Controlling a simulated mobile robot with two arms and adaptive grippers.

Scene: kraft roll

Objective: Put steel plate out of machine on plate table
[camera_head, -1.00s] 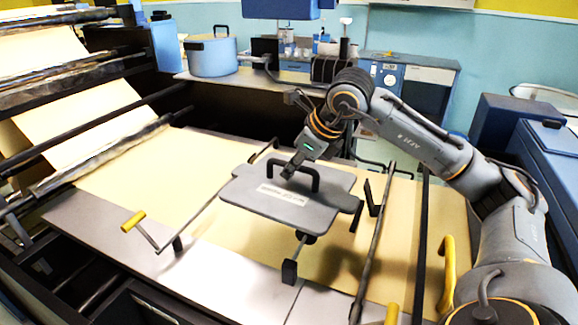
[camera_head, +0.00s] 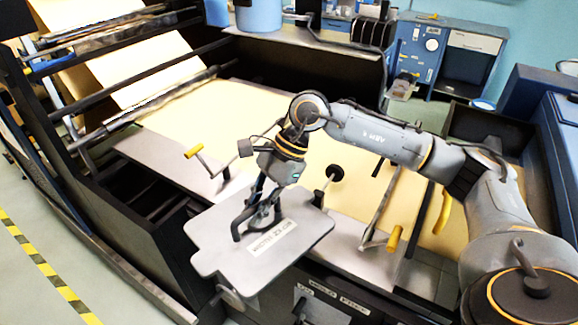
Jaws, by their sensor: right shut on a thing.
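The steel plate (camera_head: 225,262) is a flat grey plate with a white label and a dark handle on top. My right gripper (camera_head: 258,212) is shut on the plate's handle and holds the plate in front of the machine's near edge, slightly tilted in the picture. The machine (camera_head: 160,138) has a bed covered by kraft paper (camera_head: 190,112). My left gripper is not in view. I cannot make out a plate table for certain; dark labelled surfaces (camera_head: 330,300) lie below and right of the plate, partly hidden.
Yellow-handled levers (camera_head: 193,151) and (camera_head: 394,238) stick up from the machine's front. Black rollers (camera_head: 150,78) cross the bed at the left. A blue pot (camera_head: 258,14) stands on the back shelf. Floor with a yellow-black stripe (camera_head: 40,262) is clear at left.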

